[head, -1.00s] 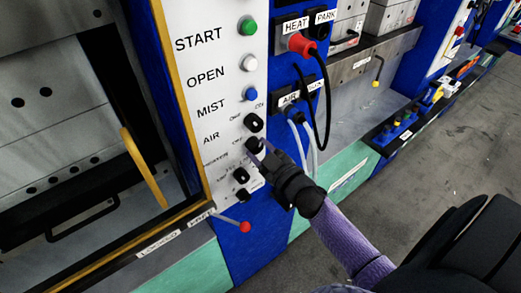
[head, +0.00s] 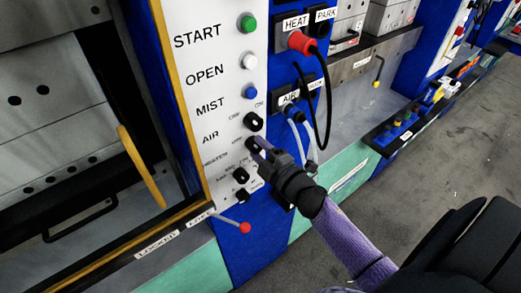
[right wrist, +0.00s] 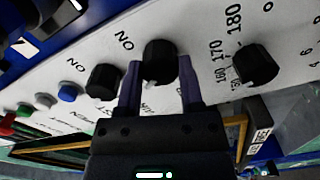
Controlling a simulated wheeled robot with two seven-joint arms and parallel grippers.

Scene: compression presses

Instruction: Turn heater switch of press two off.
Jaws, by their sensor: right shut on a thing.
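The press's white control panel (head: 197,92) carries a column of buttons and black knobs. The heater switch (head: 251,145) is a black knob beside the HEATER label, below the air knob (head: 254,122). My right gripper (head: 262,151) reaches it from the lower right and partly hides it. In the right wrist view the heater switch (right wrist: 159,62) sits between the two fingers of my right gripper (right wrist: 160,75), which are shut on it. A small white mark shows on the knob's lower edge. My left gripper is not in view.
The temperature knob (right wrist: 256,64) is close beside the fingers in the wrist view, and the air knob (right wrist: 103,81) is on the other side. A red-tipped lever (head: 245,227) stands below. Hoses and a red plug (head: 300,42) are right of the panel.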

